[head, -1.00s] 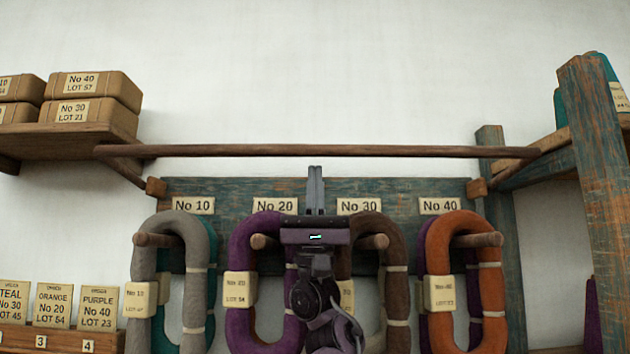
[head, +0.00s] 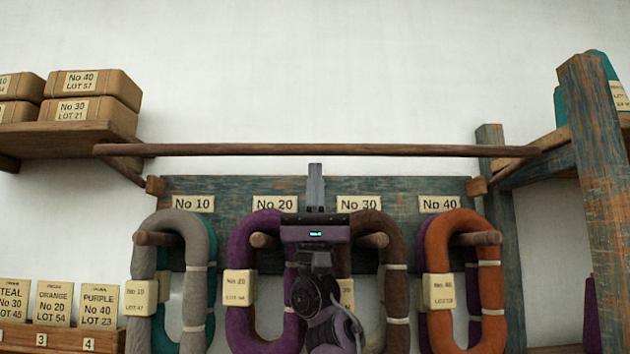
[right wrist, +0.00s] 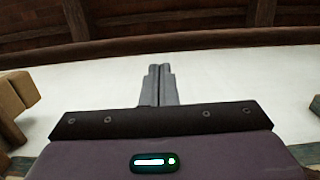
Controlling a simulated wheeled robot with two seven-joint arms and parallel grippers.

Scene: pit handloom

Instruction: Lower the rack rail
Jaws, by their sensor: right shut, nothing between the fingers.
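The rack rail (head: 400,150) is a long thin brown wooden bar. In the head view it runs level across the rack, above the blue-green pegboard, with side arms sloping down to small blocks at the board's upper corners. It also crosses the right wrist view (right wrist: 220,40) above the fingers. My right gripper (head: 316,168) points up in front of the board's middle, its fingertips a little below the rail in the picture. Its fingers (right wrist: 158,70) are together and empty; I see no contact with the rail. My left gripper is not in view.
Yarn hanks hang on pegs: grey (head: 143,285), purple (head: 240,250), brown (head: 398,280) and orange (head: 437,240). A shelf with boxes (head: 95,85) is at upper left. A worn post (head: 598,200) stands at right. The wall above the rail is clear.

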